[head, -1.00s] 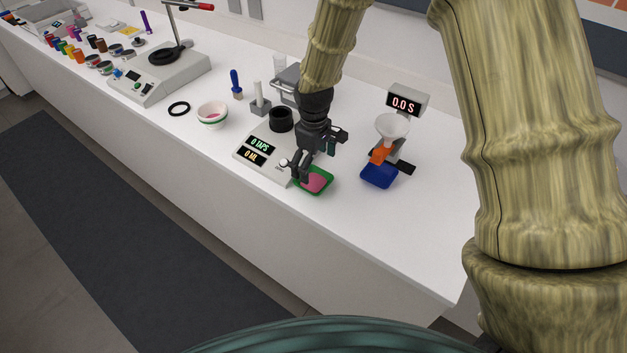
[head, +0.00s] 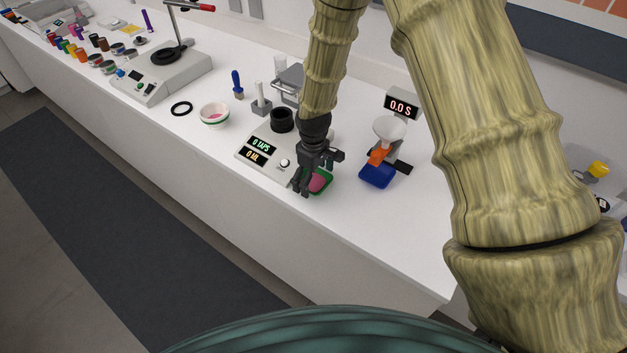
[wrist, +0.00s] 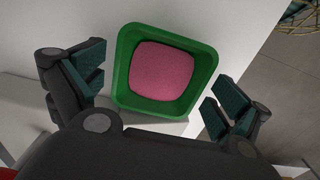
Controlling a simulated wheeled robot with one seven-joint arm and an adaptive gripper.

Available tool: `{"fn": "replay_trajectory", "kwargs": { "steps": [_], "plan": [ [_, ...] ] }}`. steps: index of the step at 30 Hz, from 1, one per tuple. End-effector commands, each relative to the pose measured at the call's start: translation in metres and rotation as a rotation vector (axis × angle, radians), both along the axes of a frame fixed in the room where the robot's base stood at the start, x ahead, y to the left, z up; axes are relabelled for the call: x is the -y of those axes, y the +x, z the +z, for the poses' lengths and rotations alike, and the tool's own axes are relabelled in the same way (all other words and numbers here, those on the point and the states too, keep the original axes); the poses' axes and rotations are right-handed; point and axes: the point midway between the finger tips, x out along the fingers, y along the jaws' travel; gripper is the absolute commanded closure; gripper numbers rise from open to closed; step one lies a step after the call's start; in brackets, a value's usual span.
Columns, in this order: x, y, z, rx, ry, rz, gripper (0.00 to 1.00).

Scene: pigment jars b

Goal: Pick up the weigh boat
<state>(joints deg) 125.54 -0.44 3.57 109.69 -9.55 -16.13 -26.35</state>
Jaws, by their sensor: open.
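The weigh boat (wrist: 123,80) is a green square dish with rounded corners and pink powder (wrist: 162,71) inside. In the wrist view it lies ahead of my gripper, between and slightly beyond the two open fingers. In the head view the boat (head: 328,184) sits on the white bench near its front edge, partly hidden by my gripper. My gripper (head: 304,188) is open and empty, just above and beside the boat. In the wrist view my gripper (wrist: 152,98) shows a finger on each side of the boat, with no clear contact.
A white bowl (head: 214,115) is farther left. Bare bench lies to the front right.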

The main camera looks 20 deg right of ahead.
Motion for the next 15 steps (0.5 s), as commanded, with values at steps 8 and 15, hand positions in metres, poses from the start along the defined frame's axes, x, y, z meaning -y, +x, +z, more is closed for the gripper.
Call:
{"fn": "replay_trajectory", "kwargs": {
  "steps": [8, 15],
  "plan": [
    [0.0000, 0.0001, -0.0004, 0.000, 0.000, 0.000, 0.10],
    [0.0001, 0.0002, -0.0003, 0.000, 0.000, 0.000, 0.46]
  ]
}}
